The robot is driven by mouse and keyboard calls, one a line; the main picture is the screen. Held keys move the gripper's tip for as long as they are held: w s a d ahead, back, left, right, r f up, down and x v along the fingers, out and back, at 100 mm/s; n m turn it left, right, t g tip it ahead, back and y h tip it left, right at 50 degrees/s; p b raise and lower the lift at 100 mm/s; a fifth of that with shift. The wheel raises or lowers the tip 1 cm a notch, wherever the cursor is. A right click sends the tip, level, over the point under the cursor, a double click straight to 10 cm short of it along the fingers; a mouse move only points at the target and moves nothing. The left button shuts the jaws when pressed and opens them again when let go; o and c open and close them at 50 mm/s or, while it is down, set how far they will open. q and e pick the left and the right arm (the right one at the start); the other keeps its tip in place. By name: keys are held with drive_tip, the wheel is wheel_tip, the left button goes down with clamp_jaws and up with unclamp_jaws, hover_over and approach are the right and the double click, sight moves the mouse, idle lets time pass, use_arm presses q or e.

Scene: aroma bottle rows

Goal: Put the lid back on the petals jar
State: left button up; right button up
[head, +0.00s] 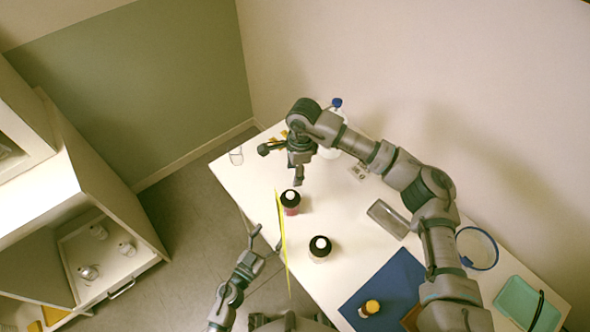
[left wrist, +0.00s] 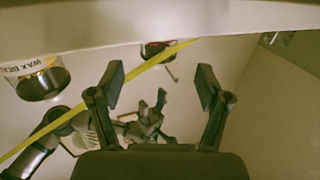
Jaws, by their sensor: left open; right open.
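No jar in view carries a readable petals label, so I cannot tell which is the petals jar or which piece is its lid. A clear round vessel with a blue rim (head: 477,248) stands at the table's right. Small orange bits (head: 276,140) lie partly hidden behind my right gripper (head: 282,165). That gripper is open and empty above the far left of the table. My left gripper (head: 266,238) is open and empty, beside and outside the table's left edge. It also shows open in the left wrist view (left wrist: 162,86), below the table edge.
One jar (left wrist: 38,80) reads "WAX BEA". An orange-topped bottle (head: 369,308), grey tray (head: 388,218), teal tray (head: 518,304) and glass beaker (head: 236,156) also stand there.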

use_arm(q)
drive_tip(key=shift+v, duration=1.65)
